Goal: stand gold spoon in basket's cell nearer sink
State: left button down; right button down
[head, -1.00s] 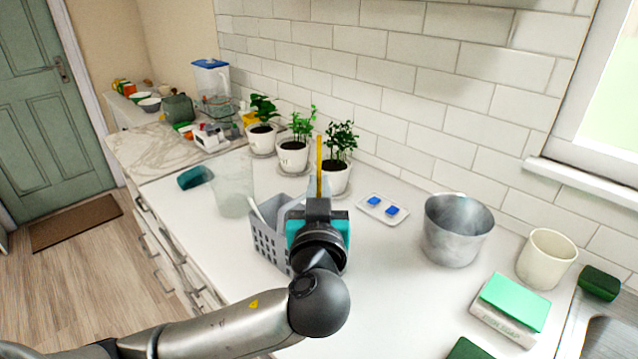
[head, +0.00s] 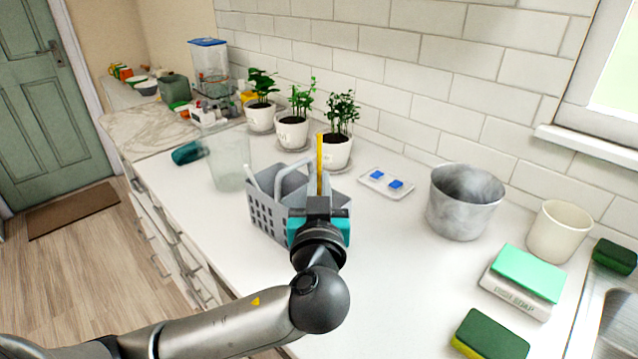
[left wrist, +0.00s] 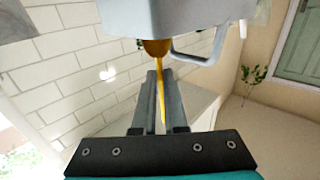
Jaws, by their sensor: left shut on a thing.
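The gold spoon (head: 320,165) stands upright in my left gripper (head: 319,203), which is shut on it. The grey basket (head: 268,218) stands on the white counter, with an arched handle and perforated walls. My gripper is at the right front of the basket and hides that part of it. In the left wrist view the spoon (left wrist: 160,88) runs between the fingers (left wrist: 160,105). Its bowl is beside the edge of the basket (left wrist: 185,14), which partly covers it. I cannot tell how deep it sits in a cell. My right gripper is not in view.
A clear container (head: 230,160) stands left of the basket. Potted plants (head: 292,132) and a small tray with blue pieces (head: 386,184) are behind. A metal pot (head: 462,205), a cream cup (head: 555,232) and a sink (head: 612,330) are to the right.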

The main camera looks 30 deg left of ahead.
pick_arm(q)
jog(key=c, duration=0.9)
grip_release()
